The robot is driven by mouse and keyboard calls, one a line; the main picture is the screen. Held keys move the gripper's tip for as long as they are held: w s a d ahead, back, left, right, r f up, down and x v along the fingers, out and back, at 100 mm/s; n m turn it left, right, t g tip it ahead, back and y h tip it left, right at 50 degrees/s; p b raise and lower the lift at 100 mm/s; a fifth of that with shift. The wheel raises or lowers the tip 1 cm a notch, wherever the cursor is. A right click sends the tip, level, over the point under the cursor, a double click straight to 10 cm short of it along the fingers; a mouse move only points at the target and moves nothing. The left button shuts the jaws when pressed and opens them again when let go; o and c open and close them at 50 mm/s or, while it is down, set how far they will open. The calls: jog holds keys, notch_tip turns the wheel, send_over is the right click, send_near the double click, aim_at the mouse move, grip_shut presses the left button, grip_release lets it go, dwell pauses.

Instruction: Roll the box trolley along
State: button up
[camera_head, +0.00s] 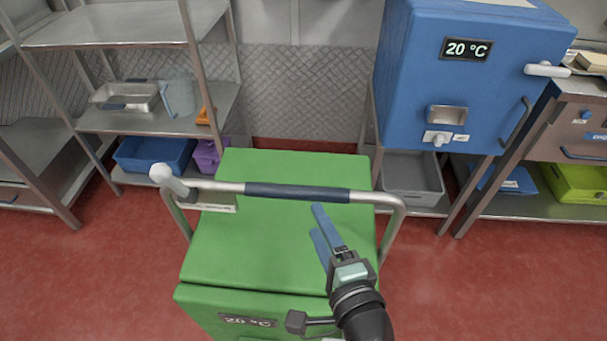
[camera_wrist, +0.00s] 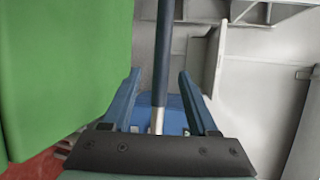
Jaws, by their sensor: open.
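The box trolley is a green insulated box (camera_head: 280,240) in the middle of the head view. Its steel push handle arches over the top, with a dark blue grip (camera_head: 297,192) in the middle of the bar. My gripper (camera_head: 318,216) is open, its blue fingers near the right part of that grip. In the wrist view, the blue-and-steel bar (camera_wrist: 162,50) lines up between the two open fingers of my gripper (camera_wrist: 158,76). No finger is seen closed on it. I cannot tell how deep the bar sits between them. The green box (camera_wrist: 60,70) fills the left side there.
A blue cabinet (camera_head: 470,90) reading 20 °C stands at the right back, with a grey bin (camera_head: 412,180) below. A steel shelf rack (camera_head: 130,38) with a blue tub (camera_head: 155,155) stands at left. Red floor (camera_head: 90,270) is clear on both sides of the trolley.

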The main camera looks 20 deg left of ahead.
jog(key=x, duration=1.2)
jog(key=shift+a+b, duration=0.2)
jog(key=shift+b, duration=0.1)
jog(key=shift+r, duration=0.1)
grip_shut()
dwell(0.8)
